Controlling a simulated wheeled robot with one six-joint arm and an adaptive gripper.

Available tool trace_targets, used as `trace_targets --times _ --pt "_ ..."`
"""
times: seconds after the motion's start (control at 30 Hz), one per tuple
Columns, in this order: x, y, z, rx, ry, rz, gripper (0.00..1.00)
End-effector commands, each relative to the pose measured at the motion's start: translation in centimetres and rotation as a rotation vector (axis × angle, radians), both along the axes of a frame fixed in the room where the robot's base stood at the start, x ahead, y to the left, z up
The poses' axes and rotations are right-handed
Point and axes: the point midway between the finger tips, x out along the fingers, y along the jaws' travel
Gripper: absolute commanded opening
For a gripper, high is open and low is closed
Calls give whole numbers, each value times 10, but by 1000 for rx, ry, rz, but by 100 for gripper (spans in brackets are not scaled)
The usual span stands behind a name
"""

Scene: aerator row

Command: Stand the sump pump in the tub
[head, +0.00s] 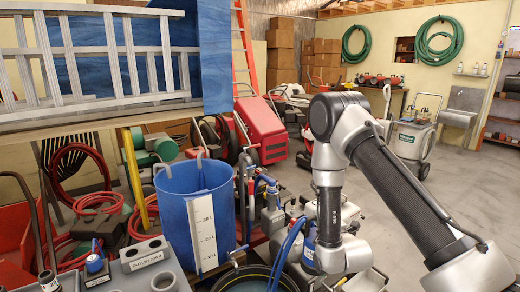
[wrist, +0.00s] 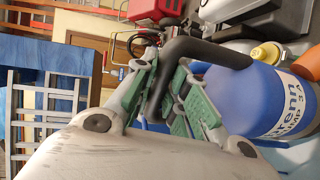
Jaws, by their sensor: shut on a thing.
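In the head view a small part of the blue pump (head: 308,251) shows beside my wrist; the fingers are hidden there. A dark round-rimmed tub (head: 226,273) is at the bottom edge, left of the pump. Behind it stands a tall blue vessel (head: 173,222) with a white litre scale.
A grey outlet dock (head: 130,268) is at the lower left. Blue hoses (head: 289,240) hang close to the pump. Small bottles and pump parts (head: 271,215) crowd the space behind. A ladder (head: 100,55) crosses the upper left. Open floor (head: 465,190) lies to the right.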

Motion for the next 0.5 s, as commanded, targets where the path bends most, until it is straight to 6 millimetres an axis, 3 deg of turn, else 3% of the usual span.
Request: trace_targets --times 0.03,0.2,0.37,0.5 --pt "3 -13 15 3 -9 -26 0" --pt "9 -43 42 3 -8 -81 0" --pt "15 -62 58 1 -7 -116 0" --pt "8 -70 63 1 -4 -132 0"
